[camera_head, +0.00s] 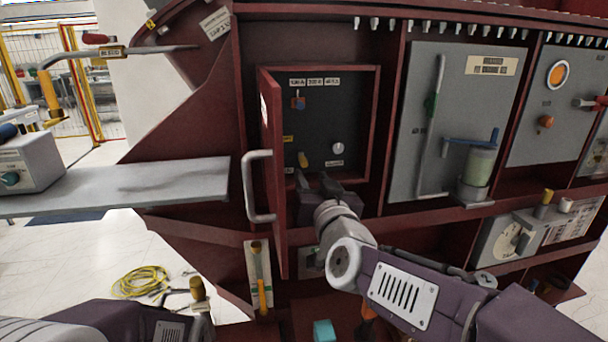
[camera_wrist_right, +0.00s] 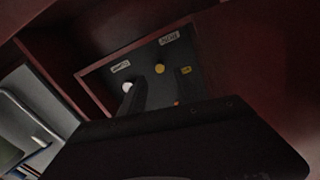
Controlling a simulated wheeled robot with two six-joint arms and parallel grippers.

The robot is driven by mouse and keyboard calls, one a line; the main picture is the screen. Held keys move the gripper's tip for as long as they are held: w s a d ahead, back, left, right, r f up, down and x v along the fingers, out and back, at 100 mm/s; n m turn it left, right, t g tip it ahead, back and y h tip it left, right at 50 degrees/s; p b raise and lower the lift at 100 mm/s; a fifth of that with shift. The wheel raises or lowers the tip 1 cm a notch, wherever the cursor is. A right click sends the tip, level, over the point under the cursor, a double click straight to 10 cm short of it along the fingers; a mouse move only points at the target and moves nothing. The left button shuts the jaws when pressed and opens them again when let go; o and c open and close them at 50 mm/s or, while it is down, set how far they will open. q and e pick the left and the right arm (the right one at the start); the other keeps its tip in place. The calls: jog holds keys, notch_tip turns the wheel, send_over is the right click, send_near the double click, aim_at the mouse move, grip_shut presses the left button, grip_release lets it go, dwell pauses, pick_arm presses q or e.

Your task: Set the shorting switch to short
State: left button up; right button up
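A recessed dark control panel (camera_head: 318,118) sits in the maroon cabinet. It carries a blue and red switch (camera_head: 298,102) at upper left, a yellow knob (camera_head: 303,159) at lower left and a white knob (camera_head: 338,148) at right. The labels are too small to read, so I cannot tell which is the shorting switch. My right gripper (camera_head: 318,182) is at the panel's lower edge, just below the yellow knob, fingers apart and empty. In the right wrist view the yellow knob (camera_wrist_right: 160,68) and white knob (camera_wrist_right: 127,87) show beyond the fingers. My left gripper is not in view.
The maroon door (camera_head: 270,165) with its grey handle (camera_head: 252,187) stands open left of the panel. A grey shelf (camera_head: 150,185) juts out at left. A yellow cable (camera_head: 140,282) lies on the floor.

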aim_at(304, 165)
jog(key=x, duration=0.9)
jog(key=shift+s, duration=0.1)
grip_shut()
